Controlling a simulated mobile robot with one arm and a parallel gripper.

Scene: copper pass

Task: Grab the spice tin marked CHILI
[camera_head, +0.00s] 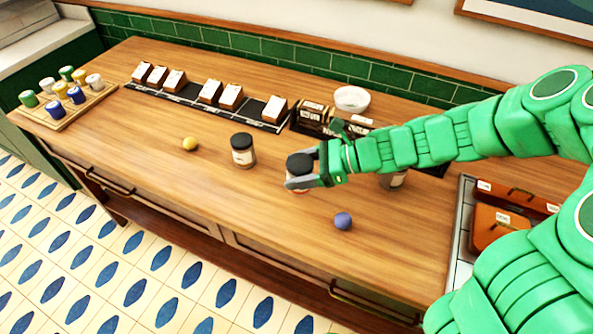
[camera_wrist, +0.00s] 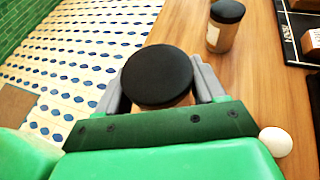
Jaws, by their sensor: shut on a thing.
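My gripper (camera_head: 309,168) is shut on a round tin with a black lid (camera_head: 299,164) at the middle of the wooden counter (camera_head: 270,215). In the wrist view the tin's black lid (camera_wrist: 157,77) sits between the two grey fingers. The label of this tin is hidden, and I cannot tell whether it is clear of the counter. A second tin with a black lid and pale label (camera_head: 243,150) stands upright to the left; it also shows in the wrist view (camera_wrist: 223,27). A third tin (camera_head: 393,181) stands partly hidden behind my arm. I cannot read CHILI on any tin.
A yellow ball (camera_head: 189,143) and a blue ball (camera_head: 343,220) lie on the counter. A black rack (camera_head: 188,98) with several small boxes runs along the back. A white bowl (camera_head: 352,98) is behind. A wooden board (camera_head: 56,123) with several coloured pieces is at far left.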

